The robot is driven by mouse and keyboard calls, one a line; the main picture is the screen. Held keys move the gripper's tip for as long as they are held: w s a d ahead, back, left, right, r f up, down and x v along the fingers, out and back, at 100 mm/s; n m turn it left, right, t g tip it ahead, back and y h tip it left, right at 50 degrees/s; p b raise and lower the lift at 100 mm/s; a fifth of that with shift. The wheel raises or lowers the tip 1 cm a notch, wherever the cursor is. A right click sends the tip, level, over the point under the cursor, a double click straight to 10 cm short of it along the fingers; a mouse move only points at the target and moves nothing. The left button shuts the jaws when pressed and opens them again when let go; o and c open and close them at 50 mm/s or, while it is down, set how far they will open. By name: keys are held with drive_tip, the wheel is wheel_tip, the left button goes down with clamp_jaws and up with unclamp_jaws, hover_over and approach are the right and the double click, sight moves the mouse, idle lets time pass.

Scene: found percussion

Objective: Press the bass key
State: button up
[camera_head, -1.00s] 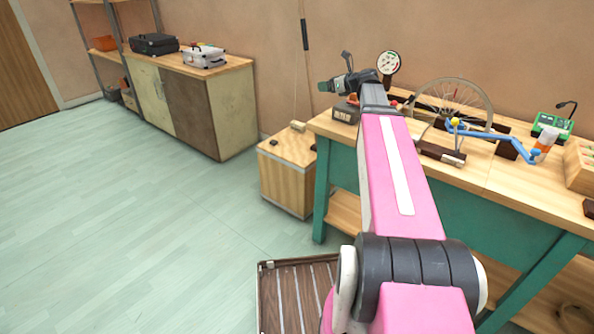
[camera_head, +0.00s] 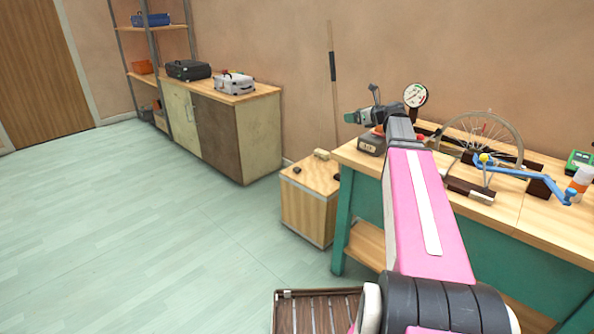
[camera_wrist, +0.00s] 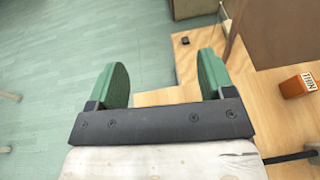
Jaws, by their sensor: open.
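In the head view a slatted wooden piece (camera_head: 318,312) lies low in front, partly cut off and partly hidden by my arm. I cannot tell which thing is the bass key.
The workbench (camera_head: 430,170) holds a dial gauge (camera_head: 415,95), a spoked wheel (camera_head: 490,135) and a blue crank (camera_head: 535,178). An orange labelled box (camera_wrist: 297,85) is on the bench. A cabinet (camera_head: 260,140) stands against the back wall. The floor at left is clear.

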clamp_jaws()
idle(1.7)
